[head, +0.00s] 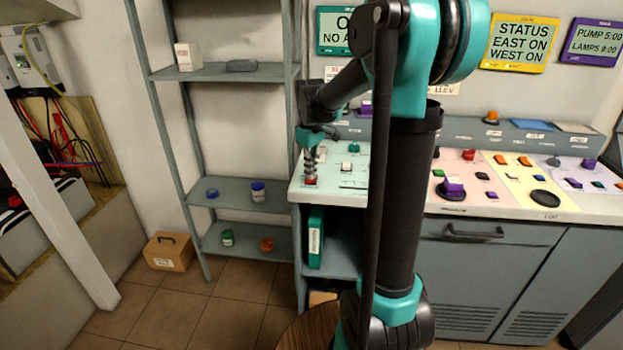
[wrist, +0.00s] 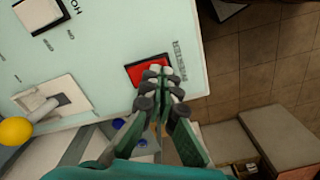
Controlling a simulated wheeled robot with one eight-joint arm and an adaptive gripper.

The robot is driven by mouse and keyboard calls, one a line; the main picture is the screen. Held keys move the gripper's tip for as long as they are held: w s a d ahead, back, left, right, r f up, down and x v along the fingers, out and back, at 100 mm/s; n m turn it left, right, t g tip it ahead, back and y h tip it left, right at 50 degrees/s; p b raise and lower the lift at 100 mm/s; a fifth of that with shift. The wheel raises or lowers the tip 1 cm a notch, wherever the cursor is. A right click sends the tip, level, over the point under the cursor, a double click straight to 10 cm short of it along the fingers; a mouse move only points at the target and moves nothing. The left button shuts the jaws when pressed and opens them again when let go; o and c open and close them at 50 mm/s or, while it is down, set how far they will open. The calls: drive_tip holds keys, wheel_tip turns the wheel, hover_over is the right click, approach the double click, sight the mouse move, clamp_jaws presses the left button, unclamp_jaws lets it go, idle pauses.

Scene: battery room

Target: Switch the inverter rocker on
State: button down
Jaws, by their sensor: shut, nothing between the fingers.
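The red rocker (wrist: 146,69) sits near the corner of the pale green panel (wrist: 110,45) in the wrist view. A small label (wrist: 180,62) beside it is too blurred to read surely. My gripper (wrist: 158,88) is shut and empty, with its fingertips at the rocker's lower edge and covering part of it. I cannot tell whether they touch. In the head view my gripper (head: 311,164) points down over the red rocker (head: 311,182) at the left end of the panel. Which way the rocker is tipped is unclear.
A white switch (wrist: 40,14) and a lever with a yellow ball (wrist: 15,131) are on the same panel. The pink section (head: 437,198) lies right of my arm. A shelf rack (head: 245,190) stands left of the console. Open floor lies beyond the panel edge.

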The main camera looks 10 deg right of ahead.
drive_tip(key=shift+f, duration=0.25)
drive_tip(key=shift+r, duration=3.5)
